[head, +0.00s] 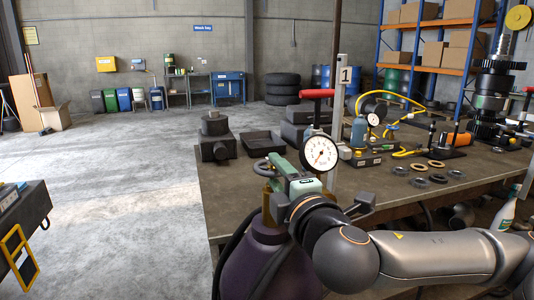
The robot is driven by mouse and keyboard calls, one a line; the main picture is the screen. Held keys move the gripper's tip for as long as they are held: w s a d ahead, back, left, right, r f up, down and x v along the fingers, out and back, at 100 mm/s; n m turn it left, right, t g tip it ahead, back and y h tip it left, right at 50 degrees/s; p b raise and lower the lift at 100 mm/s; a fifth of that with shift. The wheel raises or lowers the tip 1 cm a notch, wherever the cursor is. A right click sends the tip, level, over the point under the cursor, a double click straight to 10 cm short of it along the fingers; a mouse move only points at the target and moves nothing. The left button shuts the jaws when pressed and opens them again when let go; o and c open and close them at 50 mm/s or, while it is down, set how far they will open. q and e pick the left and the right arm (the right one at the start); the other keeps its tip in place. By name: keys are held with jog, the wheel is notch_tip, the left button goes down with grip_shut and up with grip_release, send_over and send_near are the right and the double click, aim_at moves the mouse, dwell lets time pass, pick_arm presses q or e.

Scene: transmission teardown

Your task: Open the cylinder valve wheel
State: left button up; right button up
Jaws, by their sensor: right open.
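The purple gas cylinder (255,262) stands upright in front of the workbench, with a brass valve (267,197) at its top. A dark round handwheel (261,168) shows above the valve, partly covered by my gripper. My right gripper (272,166), with a pale green body, reaches in from the right at the wheel. Its jaws are open; the overlap hides whether they touch the rim. My left gripper is out of view.
The workbench (228,190) also carries dark metal blocks, several rings (418,182) and a yellow hose (408,100). Open floor (125,200) lies to the left.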

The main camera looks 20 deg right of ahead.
aim_at(267, 162)
jog(key=w, duration=0.6)
jog(key=shift+a+p, duration=0.15)
jog(key=shift+p, duration=0.15)
grip_shut()
